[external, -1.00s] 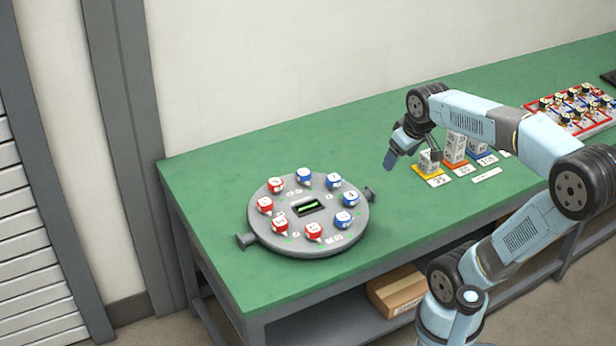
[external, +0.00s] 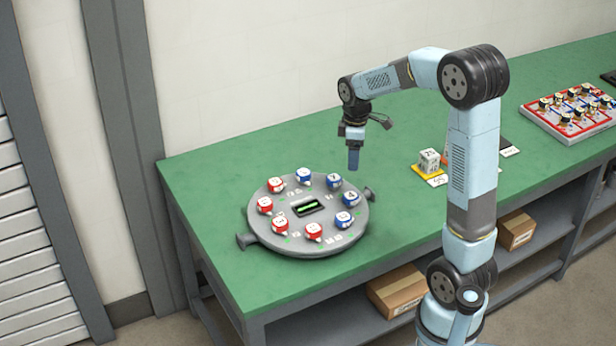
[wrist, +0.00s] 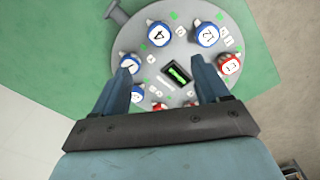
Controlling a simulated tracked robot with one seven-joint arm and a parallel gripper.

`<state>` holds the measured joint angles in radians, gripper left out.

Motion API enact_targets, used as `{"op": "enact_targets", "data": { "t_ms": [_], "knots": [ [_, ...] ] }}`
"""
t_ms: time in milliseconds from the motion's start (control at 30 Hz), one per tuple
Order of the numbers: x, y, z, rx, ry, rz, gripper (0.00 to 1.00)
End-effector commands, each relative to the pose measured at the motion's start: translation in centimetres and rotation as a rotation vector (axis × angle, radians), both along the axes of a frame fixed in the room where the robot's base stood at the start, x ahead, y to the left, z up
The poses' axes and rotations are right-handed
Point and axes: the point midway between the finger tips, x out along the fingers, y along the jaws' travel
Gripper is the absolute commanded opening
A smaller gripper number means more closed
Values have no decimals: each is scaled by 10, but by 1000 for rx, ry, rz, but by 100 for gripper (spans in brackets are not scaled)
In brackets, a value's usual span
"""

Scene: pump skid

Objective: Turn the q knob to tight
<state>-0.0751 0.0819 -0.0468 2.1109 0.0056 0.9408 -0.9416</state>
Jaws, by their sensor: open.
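A round grey plate (external: 262,222) with two side lugs lies on the green bench. Several knobs ring it, some red like this one (external: 313,232) and some blue like this one (external: 351,199), each with a white marked cap. The marks are too small to tell which is the q knob. My gripper (external: 353,166) points down, above and behind the plate's upper right rim, apart from the knobs. In the wrist view, my gripper (wrist: 165,75) is open and empty, with the plate (wrist: 190,18) beyond its two fingers. Some knobs are partly hidden by the fingers and palm.
A dark display with a green bar (external: 307,207) sits at the plate's centre. A numbered block (external: 429,161) stands on a yellow card to the right. A tray of small knobs (external: 572,110) lies farther right. The bench's (external: 225,160) left part is clear.

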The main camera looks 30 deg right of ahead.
Motion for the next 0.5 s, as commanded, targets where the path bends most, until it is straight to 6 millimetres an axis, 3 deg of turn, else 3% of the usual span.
{"op": "enact_targets", "data": {
  "t_ms": [267, 500],
  "knots": [
    [3, 0, -19, -1, 11, 18, 74],
    [3, 0, -59, 0, 14, 16, 74]
  ]
}}
